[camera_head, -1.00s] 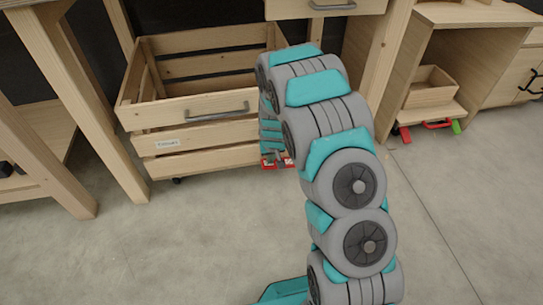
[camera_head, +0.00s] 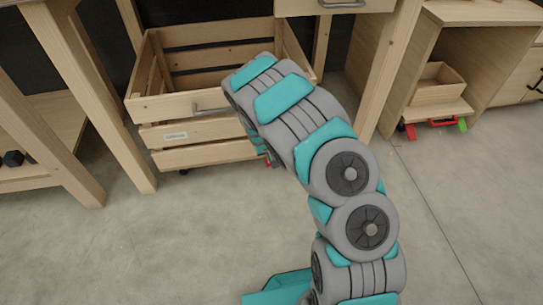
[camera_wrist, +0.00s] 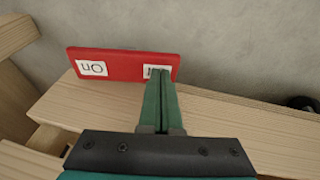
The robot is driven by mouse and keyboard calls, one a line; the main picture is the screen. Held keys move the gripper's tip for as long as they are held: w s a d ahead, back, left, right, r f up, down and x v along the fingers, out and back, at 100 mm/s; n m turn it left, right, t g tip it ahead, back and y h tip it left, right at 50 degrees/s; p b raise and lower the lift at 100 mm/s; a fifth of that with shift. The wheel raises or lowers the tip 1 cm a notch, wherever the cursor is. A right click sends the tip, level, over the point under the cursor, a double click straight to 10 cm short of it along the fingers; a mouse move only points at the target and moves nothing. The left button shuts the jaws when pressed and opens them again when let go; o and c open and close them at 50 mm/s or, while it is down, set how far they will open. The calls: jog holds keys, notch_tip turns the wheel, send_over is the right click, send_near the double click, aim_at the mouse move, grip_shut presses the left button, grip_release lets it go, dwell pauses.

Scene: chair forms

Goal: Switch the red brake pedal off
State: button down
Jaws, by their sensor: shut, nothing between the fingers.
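The red brake pedal (camera_wrist: 122,66) shows in the wrist view as a flat red bar beyond the edge of a pale wooden board. It has a white "On" label on its left end and a second white label, partly hidden, on its right end. My gripper (camera_wrist: 160,74) is shut and empty. Its green fingertips overlap the right label in the picture; I cannot tell whether they touch it. In the head view my arm hides most of the gripper, and only a sliver of the red pedal (camera_head: 270,163) shows beside the wooden crate.
The slatted wooden crate (camera_head: 163,108) on casters has a grey handle and stands between table legs. A small wooden cart (camera_head: 437,93) with red and green parts stands under the right bench. The concrete floor (camera_head: 160,245) in front is clear.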

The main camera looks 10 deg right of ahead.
jog(key=shift+r, duration=0.1)
jog(key=shift+r, duration=0.4)
jog(key=w+a+p+v, duration=0.1)
jog(key=a+v, duration=0.1)
jog(key=v, duration=1)
jog(key=shift+s+r, duration=0.15)
jog(key=shift+r, duration=0.2)
jog(key=shift+a, duration=0.1)
